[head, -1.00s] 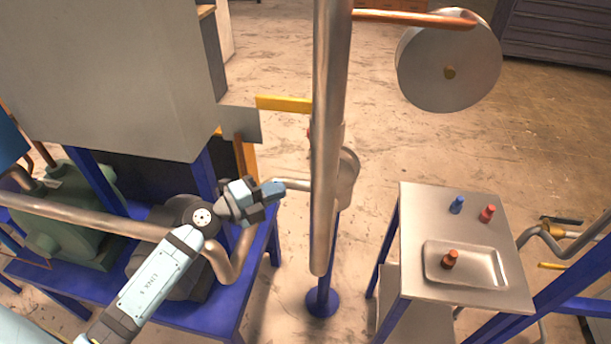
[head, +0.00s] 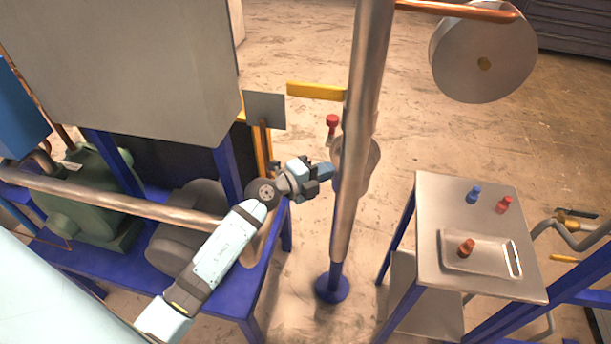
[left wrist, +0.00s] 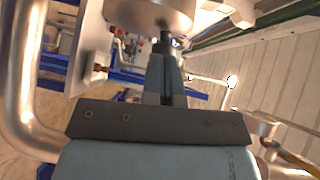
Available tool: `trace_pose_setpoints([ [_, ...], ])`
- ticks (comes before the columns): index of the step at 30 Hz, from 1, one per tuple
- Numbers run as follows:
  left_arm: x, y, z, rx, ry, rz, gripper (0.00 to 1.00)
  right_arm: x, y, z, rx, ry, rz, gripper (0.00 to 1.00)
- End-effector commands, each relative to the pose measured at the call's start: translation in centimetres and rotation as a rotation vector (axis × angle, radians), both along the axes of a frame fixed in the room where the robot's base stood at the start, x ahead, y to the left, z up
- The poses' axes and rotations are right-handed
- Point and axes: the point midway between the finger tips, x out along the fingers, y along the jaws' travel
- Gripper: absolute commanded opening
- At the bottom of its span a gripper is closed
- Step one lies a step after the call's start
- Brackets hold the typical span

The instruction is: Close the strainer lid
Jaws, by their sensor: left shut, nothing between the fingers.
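A round metal body (head: 368,160), which looks like the strainer, sits partly hidden behind the upright pipe. I cannot tell for sure which part is its lid or how far it is open. A red knob (head: 332,121) stands just left of the pipe. My left gripper (head: 328,172) is shut and empty, with its tips close to the pipe and the round body. In the left wrist view a rounded metal part (left wrist: 150,12) with a dark stub (left wrist: 165,44) lies just beyond the shut fingers (left wrist: 166,72); contact is unclear. My right gripper is not in view.
The thick upright pipe (head: 362,110) stands right of my left gripper. A metal side table (head: 440,205) at right holds a tray (head: 452,262), a blue peg (head: 473,195) and a red peg (head: 504,204). A large grey box (head: 150,60) is at upper left. Open floor lies behind.

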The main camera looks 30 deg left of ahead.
Motion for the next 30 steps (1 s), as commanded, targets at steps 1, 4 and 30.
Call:
trace_pose_setpoints([
  [1, 0.9, 0.5, -0.2, 0.004, -0.001, 0.002, 0.0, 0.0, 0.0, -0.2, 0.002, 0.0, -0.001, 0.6],
  [4, 2.2, 0.9, -0.3, 0.003, -0.001, 0.001, 0.0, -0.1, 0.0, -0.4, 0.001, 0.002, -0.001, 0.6],
  [30, 3.6, 2.7, -0.3, 0.005, 0.0, 0.002, 0.0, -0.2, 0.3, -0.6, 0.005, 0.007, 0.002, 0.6],
])
